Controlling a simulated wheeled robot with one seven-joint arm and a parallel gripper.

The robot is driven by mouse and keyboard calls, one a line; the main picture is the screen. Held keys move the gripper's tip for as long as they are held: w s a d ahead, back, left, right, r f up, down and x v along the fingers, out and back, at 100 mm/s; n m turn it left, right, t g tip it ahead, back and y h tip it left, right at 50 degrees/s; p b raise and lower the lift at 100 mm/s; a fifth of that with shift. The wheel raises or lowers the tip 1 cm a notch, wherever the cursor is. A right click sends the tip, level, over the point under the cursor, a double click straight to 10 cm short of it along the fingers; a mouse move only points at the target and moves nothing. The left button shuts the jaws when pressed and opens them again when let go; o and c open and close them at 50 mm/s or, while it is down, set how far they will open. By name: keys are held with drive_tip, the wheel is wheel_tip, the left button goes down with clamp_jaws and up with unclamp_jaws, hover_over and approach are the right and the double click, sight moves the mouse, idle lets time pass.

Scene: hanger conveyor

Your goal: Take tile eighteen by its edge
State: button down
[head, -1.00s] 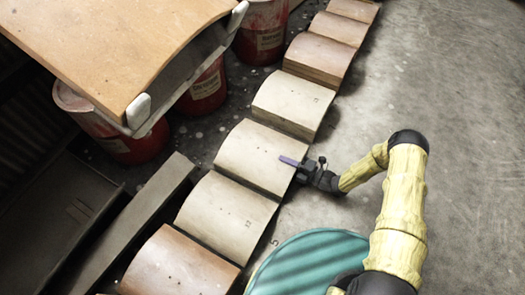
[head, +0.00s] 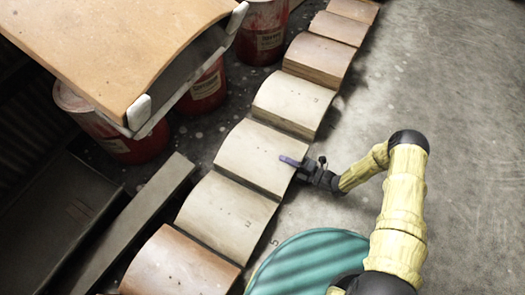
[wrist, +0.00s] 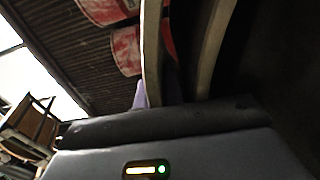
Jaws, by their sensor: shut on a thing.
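A row of curved tiles in stacks runs diagonally across the head view. My gripper (head: 297,163) is at the right edge of the pale tile (head: 262,150) in the middle of the row, with its purple finger over the tile's top. The jaws are shut on this tile's edge. In the wrist view, a thin curved tile edge (wrist: 152,50) rises beside the purple finger (wrist: 140,95). The tile's number cannot be read, so I cannot confirm from it that this is tile eighteen.
Neighbouring pale tiles stand close on both sides, one nearer (head: 225,220) and one farther (head: 293,100). An orange-brown curved panel (head: 110,45) stands upper left above red buckets (head: 205,85). A grey beam (head: 140,220) lies left of the row. The floor at right is clear.

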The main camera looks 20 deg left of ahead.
drive_tip(key=shift+r+p, duration=2)
drive_tip(key=shift+r, duration=0.6)
